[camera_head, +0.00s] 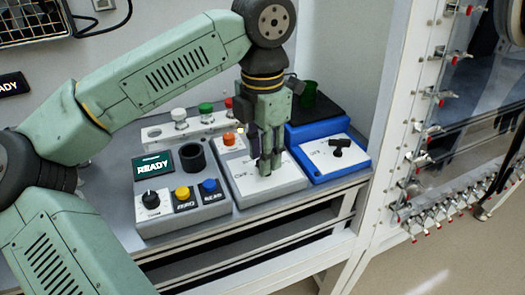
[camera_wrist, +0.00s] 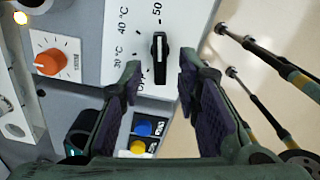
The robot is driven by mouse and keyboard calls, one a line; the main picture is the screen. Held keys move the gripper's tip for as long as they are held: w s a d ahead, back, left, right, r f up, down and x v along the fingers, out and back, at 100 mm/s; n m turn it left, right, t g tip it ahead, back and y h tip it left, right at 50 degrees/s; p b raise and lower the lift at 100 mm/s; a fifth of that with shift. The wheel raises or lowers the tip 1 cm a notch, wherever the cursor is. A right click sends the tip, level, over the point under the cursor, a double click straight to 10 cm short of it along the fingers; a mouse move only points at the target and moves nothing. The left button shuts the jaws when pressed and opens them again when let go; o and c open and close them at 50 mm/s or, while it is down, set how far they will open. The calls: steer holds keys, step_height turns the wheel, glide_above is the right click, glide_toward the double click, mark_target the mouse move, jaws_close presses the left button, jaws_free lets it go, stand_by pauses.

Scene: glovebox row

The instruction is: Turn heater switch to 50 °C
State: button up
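The heater switch (camera_wrist: 159,60) is a black bar-shaped knob on a white plate marked OFF, 30 °C, 40 °C and 50. In the wrist view the bar stands upright in the picture, with its white line toward the 50 mark and its other end near OFF. My gripper (camera_wrist: 160,66) is open, with one dark fingertip on each side of the knob and a visible gap on both sides. In the head view my gripper (camera_head: 265,170) points down over the heater's grey box (camera_head: 283,195) and hides the knob.
An orange knob (camera_head: 229,139) sits on the heater's back part. To the left is a control box (camera_head: 215,215) with a READY screen (camera_head: 153,167) and yellow and blue buttons. To the right is a blue device (camera_head: 318,174) with a black switch (camera_head: 339,147). A valve-lined frame stands farther right.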

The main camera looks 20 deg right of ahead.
step_height(320, 180, up, 12)
stand_by(0.5)
stand_by(0.6)
